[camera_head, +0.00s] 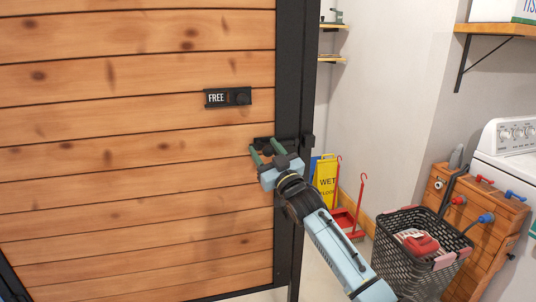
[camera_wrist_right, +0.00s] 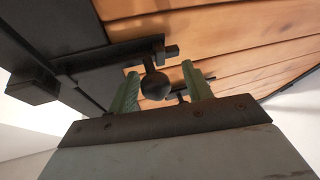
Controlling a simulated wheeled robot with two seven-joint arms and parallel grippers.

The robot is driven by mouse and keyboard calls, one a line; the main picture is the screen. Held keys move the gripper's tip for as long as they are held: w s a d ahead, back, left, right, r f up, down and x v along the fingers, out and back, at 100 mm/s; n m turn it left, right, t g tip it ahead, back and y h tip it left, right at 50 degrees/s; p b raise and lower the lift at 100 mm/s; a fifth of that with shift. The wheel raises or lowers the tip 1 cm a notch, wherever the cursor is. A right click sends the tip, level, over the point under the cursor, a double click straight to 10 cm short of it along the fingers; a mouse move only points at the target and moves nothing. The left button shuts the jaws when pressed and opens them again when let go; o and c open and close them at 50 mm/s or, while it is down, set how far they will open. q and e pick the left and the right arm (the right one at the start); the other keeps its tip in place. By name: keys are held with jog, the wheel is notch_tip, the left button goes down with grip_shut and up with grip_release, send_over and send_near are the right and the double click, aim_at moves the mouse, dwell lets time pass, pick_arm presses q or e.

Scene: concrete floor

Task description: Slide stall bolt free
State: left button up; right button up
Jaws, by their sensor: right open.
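The stall door (camera_head: 130,150) is wood planks in a black frame and stands upright in front of me. A small black plate (camera_head: 228,97) on it reads "FREE". Below it the black bolt (camera_head: 264,143) sits at the door's right edge, partly hidden by my right gripper (camera_head: 261,151). In the right wrist view the bolt's round black knob (camera_wrist_right: 156,85) shows between the two green fingers of my right gripper (camera_wrist_right: 160,92). The fingers are open, with gaps visible on both sides of the knob. My left gripper is not in view.
A black post (camera_head: 296,90) stands right of the door. Beyond it are a yellow wet-floor sign (camera_head: 325,182), a red dustpan (camera_head: 345,220), a dark basket (camera_head: 408,232), a wooden cabinet with taps (camera_head: 480,215) and a white washing machine (camera_head: 510,165). The space before the door is clear.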

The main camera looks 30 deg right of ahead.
jog(key=v, duration=1.3)
jog(key=shift+s, duration=0.2)
jog(key=shift+f, duration=0.1)
notch_tip(320, 180, down, 20)
jog(key=m+g+h, duration=0.1)
jog(key=g, duration=0.4)
jog(key=s+a+f+g, duration=0.1)
jog(key=s+f+g, duration=0.35)
jog(key=f, duration=0.75)
jog(key=s+a+f+g, duration=0.2)
jog(key=s+f, duration=0.5)
jog(key=f, duration=0.5)
jog(key=s+a+f+g, duration=0.3)
jog(key=s+f+g, duration=0.1)
jog(key=s+f, duration=0.95)
jog(key=s+a+f+g, duration=0.1)
jog(key=s+f+g, duration=0.2)
jog(key=s, duration=0.9)
jog(key=s+a+f+g, duration=0.2)
jog(key=s+f+g, duration=0.1)
jog(key=s, duration=0.9)
jog(key=shift+s+f+n, duration=0.25)
jog(key=shift+s+n, duration=0.05)
jog(key=shift+s, duration=0.1)
jog(key=shift+a, duration=0.1)
